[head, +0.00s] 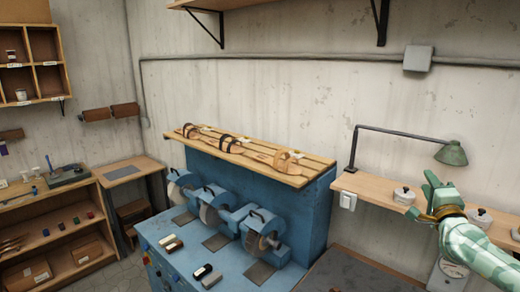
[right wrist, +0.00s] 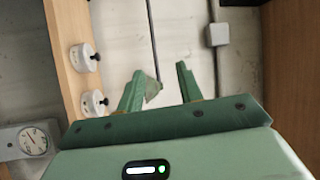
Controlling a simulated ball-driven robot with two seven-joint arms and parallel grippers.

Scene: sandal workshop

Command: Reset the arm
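My right gripper (head: 437,188) is raised at the right of the head view, in front of the wooden wall shelf. In the right wrist view its two green fingers (right wrist: 160,87) stand apart with nothing held between them. My right arm comes in from the lower right corner of the head view. My left arm and left gripper do not show in either view.
A blue machine bench (head: 330,215) with grinding wheels and a sandal rack (head: 300,178) stands in the middle. White lidded pots (head: 404,196) stand on the shelf (head: 372,190) near my right gripper. A green lamp (head: 451,154) hangs above it. A dial scale (right wrist: 33,141) shows too.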

